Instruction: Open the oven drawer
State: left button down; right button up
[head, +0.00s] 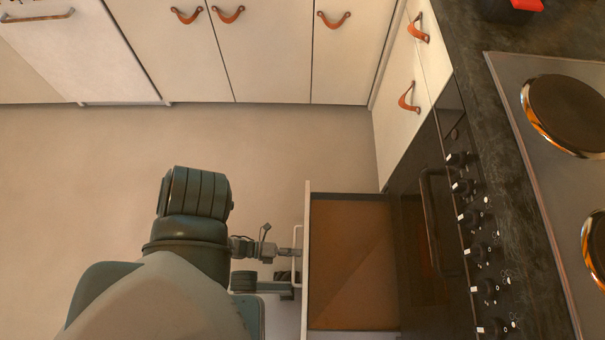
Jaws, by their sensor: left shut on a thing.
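The oven drawer (352,207) under the black oven (408,240) stands pulled out to the left. Its inside is brown and empty. Its pale front panel (306,220) carries a light bar handle (298,245) on the outer face. My left gripper (292,268) is at this handle, shut on it, with its arm coming in from the lower left. Part of the fingers is hidden by the gripper body. My right gripper is not in view.
The oven door has a dark handle (430,222) and a row of knobs (466,217). A hob (545,130) lies on the dark counter at the right. Cream cabinets (265,55) with leather pulls line the back. The floor (90,180) at the left is clear.

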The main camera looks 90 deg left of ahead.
pick_arm(q)
jog(key=shift+s+d+f, duration=0.15)
jog(key=shift+s+d, duration=0.15)
jog(key=shift+d, duration=0.25)
jog(key=shift+a, duration=0.15)
jog(key=c, duration=1.2)
grip_release()
jog(key=shift+f, duration=0.15)
jog(key=shift+w+r, duration=0.15)
jog(key=shift+r, duration=0.05)
jog(key=v, duration=1.2)
jog(key=shift+a+f, duration=0.1)
